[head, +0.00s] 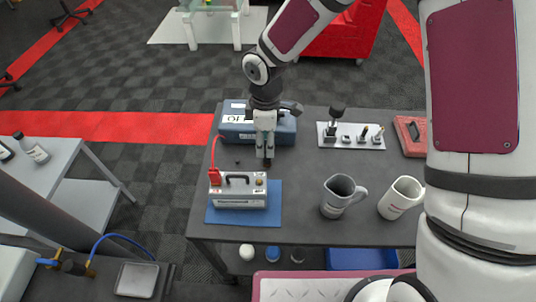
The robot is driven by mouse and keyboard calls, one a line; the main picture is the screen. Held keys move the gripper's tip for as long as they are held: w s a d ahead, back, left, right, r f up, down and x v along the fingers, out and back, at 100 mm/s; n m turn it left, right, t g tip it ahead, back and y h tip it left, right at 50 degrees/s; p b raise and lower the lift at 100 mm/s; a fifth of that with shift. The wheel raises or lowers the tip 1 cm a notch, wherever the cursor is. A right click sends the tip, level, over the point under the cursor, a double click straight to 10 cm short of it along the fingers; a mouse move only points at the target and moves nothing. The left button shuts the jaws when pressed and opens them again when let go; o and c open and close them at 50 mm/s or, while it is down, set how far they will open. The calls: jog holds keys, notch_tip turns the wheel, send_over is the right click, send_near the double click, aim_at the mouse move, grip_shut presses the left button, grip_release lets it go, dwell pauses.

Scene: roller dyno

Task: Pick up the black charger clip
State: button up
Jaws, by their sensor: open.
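My gripper (265,152) points down over the dark grey table, just behind the charger. Its jaws are open, with the fingers looking close together from this view. A small dark shape (267,163) at the fingertips may be the black charger clip, but it is too small to tell it from the fingertips. The charger (239,192) is a pale box with a black handle, on a blue mat (273,216). A red clip (214,177) with a red cable is at its back left corner.
A blue-grey case (285,130) stands behind my gripper. A white tray (371,143) with small parts and a red case (411,136) lie to the right. A grey mug (338,196) and a white mug (400,198) stand front right. The table's middle is clear.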

jog(key=shift+d+f+p, duration=0.15)
jog(key=shift+f+p, duration=0.25)
jog(key=shift+f, duration=3.05)
jog(key=shift+c, duration=0.4)
grip_shut()
